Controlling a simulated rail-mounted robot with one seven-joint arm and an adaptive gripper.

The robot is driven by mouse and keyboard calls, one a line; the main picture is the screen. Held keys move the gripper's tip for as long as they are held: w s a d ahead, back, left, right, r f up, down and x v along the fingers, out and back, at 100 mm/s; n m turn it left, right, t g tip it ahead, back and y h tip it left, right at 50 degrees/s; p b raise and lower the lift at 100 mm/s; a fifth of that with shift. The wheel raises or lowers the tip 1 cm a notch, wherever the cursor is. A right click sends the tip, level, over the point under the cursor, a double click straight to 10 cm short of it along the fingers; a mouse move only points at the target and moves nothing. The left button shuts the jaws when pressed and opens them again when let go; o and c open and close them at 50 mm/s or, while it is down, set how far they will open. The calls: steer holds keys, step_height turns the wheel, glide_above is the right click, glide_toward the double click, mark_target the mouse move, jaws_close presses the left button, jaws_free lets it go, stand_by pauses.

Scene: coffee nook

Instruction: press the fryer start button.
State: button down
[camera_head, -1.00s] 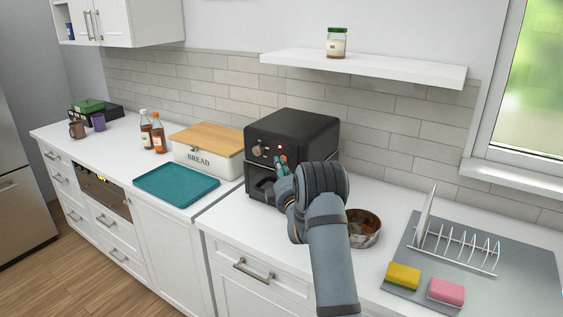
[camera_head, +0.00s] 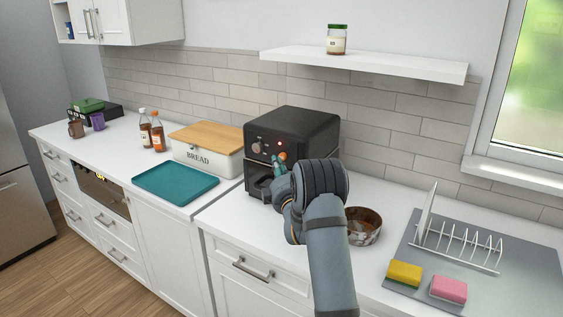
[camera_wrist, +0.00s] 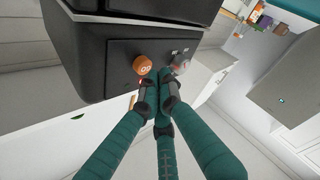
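The black fryer (camera_head: 312,128) stands on the counter against the tiled wall. Its front has a lit red light (camera_head: 280,143), a grey knob (camera_head: 256,147) and a round orange button (camera_head: 282,156). In the wrist view the orange button (camera_wrist: 142,65) carries a pale mark, and the grey knob (camera_wrist: 180,64) is to its right. My gripper (camera_head: 279,164) is at the fryer's front, just below the orange button. In the wrist view its teal fingers (camera_wrist: 160,92) are drawn together with nothing between them. The tips look close to the panel; I cannot tell whether they touch.
A rusty-brown bowl (camera_head: 363,226) stands right of the fryer, near my arm. A bread box (camera_head: 208,160) and teal tray (camera_head: 176,184) are to its left. A dish rack (camera_head: 460,247) and two sponges (camera_head: 404,274) are at right. A shelf (camera_head: 370,66) hangs above.

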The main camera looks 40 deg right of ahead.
steer(key=shift+a, duration=0.2)
steer(key=a+b, duration=0.1)
steer(key=s+a+b, duration=0.1)
steer(key=a, duration=0.1)
steer(key=a+b, duration=0.1)
steer(key=b, duration=0.1)
steer(key=shift+s+a, duration=0.25)
steer(key=shift+a, duration=0.15)
steer(key=shift+d+r, duration=0.1)
steer(key=shift+d, duration=0.05)
stand_by(0.5)
steer(key=d+p, duration=0.1)
steer(key=p, duration=0.5)
steer(key=shift+w+d+r, duration=0.35)
steer(key=shift+w+d, duration=0.05)
steer(key=shift+a+p, duration=0.1)
steer(key=shift+p, duration=0.65)
